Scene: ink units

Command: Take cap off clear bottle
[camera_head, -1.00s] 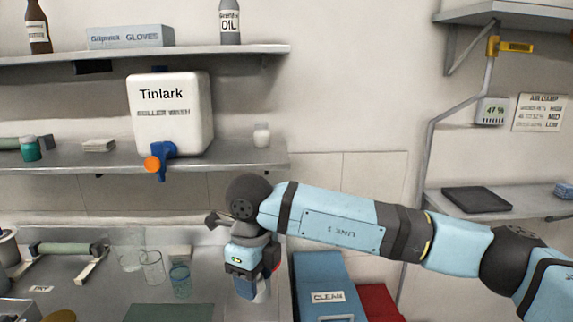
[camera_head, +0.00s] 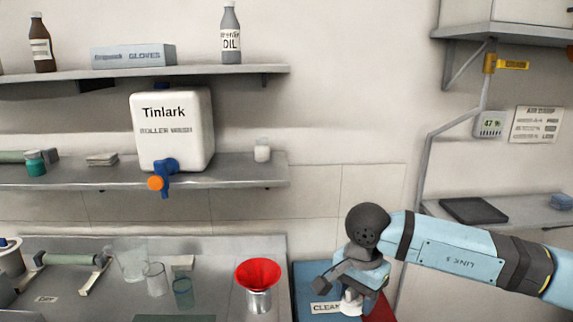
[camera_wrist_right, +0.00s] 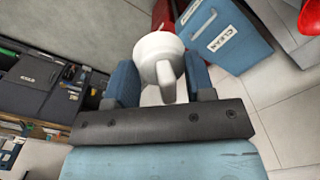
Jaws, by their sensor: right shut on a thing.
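My right gripper (camera_head: 350,296) is shut on a white rounded thing (camera_wrist_right: 158,50) with a short narrow part sticking out. In the wrist view it sits between the two blue fingers; I cannot tell whether it is a cap. It also shows below the gripper in the head view (camera_head: 349,306), above the blue bin. A red funnel (camera_head: 258,272) stands in the mouth of a greyish, shiny container (camera_head: 259,300) on the bench, left of the gripper. I cannot tell whether this is the clear bottle. A small pale bottle (camera_head: 262,152) stands on the lower shelf. My left gripper is out of view.
A blue bin (camera_head: 309,285) labelled CLEAN is beside the bench, with a red bin (camera_head: 379,308) to its right. Clear glasses (camera_head: 154,278) and a roller (camera_head: 70,260) are on the bench. A white Tinlark tank (camera_head: 175,135) with a tap is on the shelf.

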